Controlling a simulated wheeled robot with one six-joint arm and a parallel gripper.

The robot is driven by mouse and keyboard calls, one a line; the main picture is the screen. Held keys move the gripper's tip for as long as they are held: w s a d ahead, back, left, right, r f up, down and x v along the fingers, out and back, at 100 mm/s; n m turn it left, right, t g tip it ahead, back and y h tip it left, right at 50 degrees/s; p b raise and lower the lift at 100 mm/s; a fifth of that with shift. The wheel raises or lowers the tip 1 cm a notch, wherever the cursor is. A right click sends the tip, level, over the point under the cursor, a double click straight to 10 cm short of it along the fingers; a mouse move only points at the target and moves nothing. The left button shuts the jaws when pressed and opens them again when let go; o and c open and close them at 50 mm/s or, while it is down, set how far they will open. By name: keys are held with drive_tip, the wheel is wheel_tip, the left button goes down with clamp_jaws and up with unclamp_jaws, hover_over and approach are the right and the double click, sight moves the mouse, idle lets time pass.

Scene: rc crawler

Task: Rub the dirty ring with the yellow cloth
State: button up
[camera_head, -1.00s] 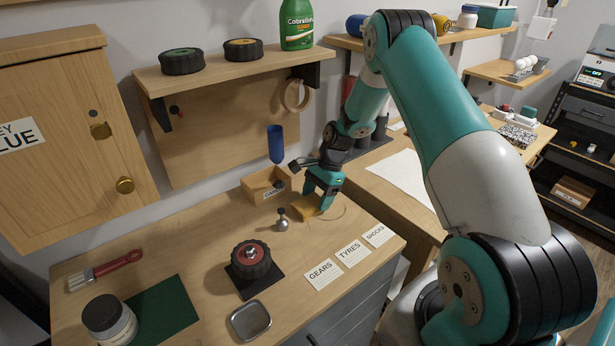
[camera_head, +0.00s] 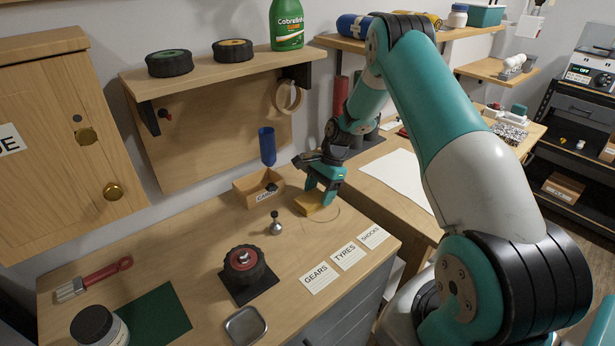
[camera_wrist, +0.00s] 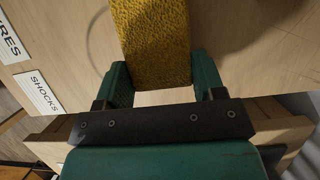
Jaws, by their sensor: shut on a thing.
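The yellow cloth (camera_head: 311,203) is a thick, rough pad lying on the wooden workbench top. It also shows in the wrist view (camera_wrist: 152,38), where its near end sits between the fingers. My gripper (camera_head: 322,196) is shut on the cloth from above; its green fingers also show in the wrist view (camera_wrist: 160,82). The dirty ring (camera_head: 339,211) is a faint dark circle on the bench top. Part of its arc shows beside the cloth in the wrist view (camera_wrist: 88,38). The cloth and gripper cover the rest of it.
A small wooden box (camera_head: 249,193) stands behind the cloth and a metal ball-topped part (camera_head: 276,228) stands to its left. Cards labelled gears (camera_head: 319,277), tyres and shocks lie in front. A wheel (camera_head: 244,263) sits on a black mat. Bare wood lies between them.

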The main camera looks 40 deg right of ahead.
sight(302, 203)
drive_tip(key=shift+d, duration=1.15)
drive_tip(key=shift+a+p, duration=0.2)
drive_tip(key=shift+p, duration=0.1)
drive_tip(key=shift+s+a+p, duration=0.15)
drive_tip(key=shift+a+p, duration=0.3)
drive_tip(key=shift+a, duration=1.5)
drive_tip(key=shift+s+a+p, duration=0.1)
drive_tip(key=shift+a+p, duration=0.3)
drive_tip(key=shift+a, duration=1.55)
drive_tip(key=shift+a+r+p, duration=0.15)
drive_tip(key=shift+r+p, duration=0.15)
drive_tip(key=shift+p, duration=0.1)
wheel_tip(302, 203, up, 2)
drive_tip(key=shift+w+r+p, duration=0.1)
drive_tip(key=shift+p, duration=0.2)
drive_tip(key=shift+r+p, duration=0.2)
drive_tip(key=shift+p, duration=0.1)
drive_tip(key=shift+r+p, duration=1.9)
drive_tip(key=shift+r, duration=0.55)
